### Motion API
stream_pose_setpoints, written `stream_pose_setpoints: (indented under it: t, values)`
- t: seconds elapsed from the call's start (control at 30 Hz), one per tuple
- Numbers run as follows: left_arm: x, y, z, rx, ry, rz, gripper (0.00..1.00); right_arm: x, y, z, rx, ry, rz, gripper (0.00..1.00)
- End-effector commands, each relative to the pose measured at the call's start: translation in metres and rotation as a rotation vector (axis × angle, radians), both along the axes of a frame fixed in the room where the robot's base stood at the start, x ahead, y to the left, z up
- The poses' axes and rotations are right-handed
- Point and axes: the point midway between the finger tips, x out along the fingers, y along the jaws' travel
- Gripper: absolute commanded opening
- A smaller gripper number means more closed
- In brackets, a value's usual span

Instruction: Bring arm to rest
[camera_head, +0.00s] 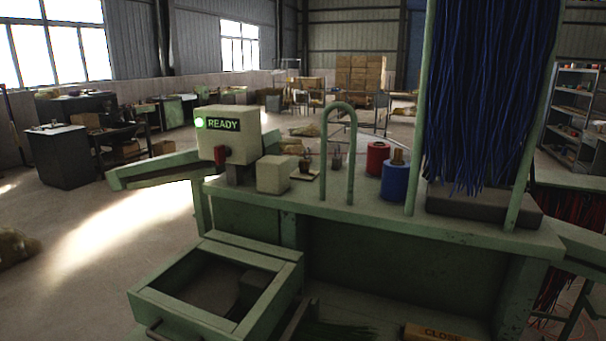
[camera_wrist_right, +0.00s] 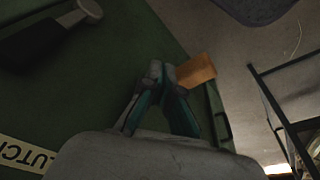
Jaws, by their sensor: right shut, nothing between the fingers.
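My right gripper (camera_wrist_right: 161,72) shows in the right wrist view with its two fingers together at the tips and nothing held between them. It is in front of a dark green panel (camera_wrist_right: 150,30). An orange-brown block (camera_wrist_right: 196,70) shows just beyond and to the right of the fingertips; I cannot tell whether they touch. Neither arm shows in the head view, and my left gripper is in no view.
The green bench (camera_head: 375,215) carries a machine box reading READY (camera_head: 228,137), a red spool (camera_head: 377,158), a blue spool (camera_head: 396,182) and hanging blue bristles (camera_head: 485,90). An open drawer frame (camera_head: 275,262) juts forward. A black handle (camera_wrist_right: 45,42) and CLUTCH label (camera_wrist_right: 22,153) lie left.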

Motion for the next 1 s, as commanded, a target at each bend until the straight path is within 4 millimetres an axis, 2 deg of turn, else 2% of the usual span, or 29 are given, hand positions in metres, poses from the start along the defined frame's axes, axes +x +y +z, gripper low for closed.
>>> stream_pose_setpoints:
  t: [0.03, 0.1, 0.27, 0.3, 0.4, 0.5, 0.6, 0.7, 1.0]
  values:
    - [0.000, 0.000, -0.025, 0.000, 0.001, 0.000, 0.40, -0.009, -0.001, -0.053, -0.003, 0.020, 0.002, 0.00]
    - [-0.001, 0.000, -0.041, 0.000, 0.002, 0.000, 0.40, -0.022, -0.003, -0.102, -0.005, 0.036, 0.005, 0.00]
    - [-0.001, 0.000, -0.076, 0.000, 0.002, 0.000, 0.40, -0.064, -0.010, -0.206, -0.009, 0.071, 0.014, 0.00]
    - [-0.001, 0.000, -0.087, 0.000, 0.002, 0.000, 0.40, -0.078, -0.012, -0.232, -0.011, 0.081, 0.015, 0.00]
    - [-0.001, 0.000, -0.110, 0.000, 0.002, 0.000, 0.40, -0.115, -0.019, -0.290, -0.014, 0.104, 0.021, 0.00]
    - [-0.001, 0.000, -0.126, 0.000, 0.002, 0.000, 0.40, -0.148, -0.025, -0.327, -0.017, 0.120, 0.025, 0.00]
    - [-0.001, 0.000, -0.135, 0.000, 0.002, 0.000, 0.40, -0.170, -0.030, -0.348, -0.019, 0.129, 0.029, 0.00]
    - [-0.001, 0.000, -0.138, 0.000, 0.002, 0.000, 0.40, -0.183, -0.032, -0.356, -0.020, 0.133, 0.031, 0.00]
    - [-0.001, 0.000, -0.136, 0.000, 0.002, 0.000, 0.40, -0.187, -0.033, -0.355, -0.020, 0.134, 0.031, 0.00]
